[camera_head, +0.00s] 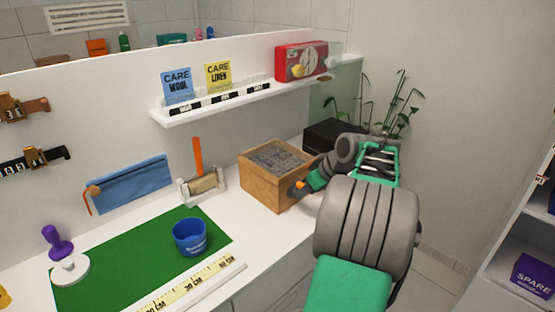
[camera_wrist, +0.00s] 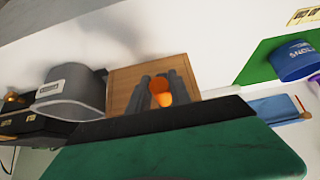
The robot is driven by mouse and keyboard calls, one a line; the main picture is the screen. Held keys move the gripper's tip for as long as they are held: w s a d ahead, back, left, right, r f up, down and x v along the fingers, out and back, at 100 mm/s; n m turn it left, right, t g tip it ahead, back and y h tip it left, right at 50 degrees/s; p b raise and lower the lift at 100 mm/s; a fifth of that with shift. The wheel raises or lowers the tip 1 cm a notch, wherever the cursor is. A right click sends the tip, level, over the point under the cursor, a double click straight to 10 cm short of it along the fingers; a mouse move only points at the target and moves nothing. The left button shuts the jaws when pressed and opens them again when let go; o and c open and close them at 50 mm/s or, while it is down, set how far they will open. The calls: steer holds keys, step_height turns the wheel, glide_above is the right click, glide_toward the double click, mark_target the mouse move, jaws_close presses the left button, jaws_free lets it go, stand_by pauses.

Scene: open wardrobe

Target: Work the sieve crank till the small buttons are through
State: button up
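The sieve is a wooden box (camera_head: 262,185) on the white counter, with a grey, grainy top (camera_head: 277,157). Single buttons cannot be made out. Its wooden side also shows in the wrist view (camera_wrist: 124,90). The orange crank knob (camera_head: 300,184) is at the box's right side. My gripper (camera_head: 298,188) reaches it from the right. In the wrist view my gripper's grey fingers (camera_wrist: 158,92) stand close on both sides of the orange knob (camera_wrist: 161,88) and appear shut on it. The crank arm and the inside of the box below the top are hidden.
A blue cup (camera_head: 190,238) stands on a green mat (camera_head: 120,262) left of the box. A roller stand (camera_head: 203,186) is behind, near the wall. A black box (camera_head: 330,134) and a plant (camera_head: 392,112) are at the right. A shelf (camera_head: 215,101) hangs above.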

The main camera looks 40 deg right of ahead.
steer(key=o, duration=0.4)
steer(key=shift+a, duration=0.1)
steer(key=shift+r, duration=0.1)
steer(key=p+v, duration=0.4)
steer(key=v, duration=0.3)
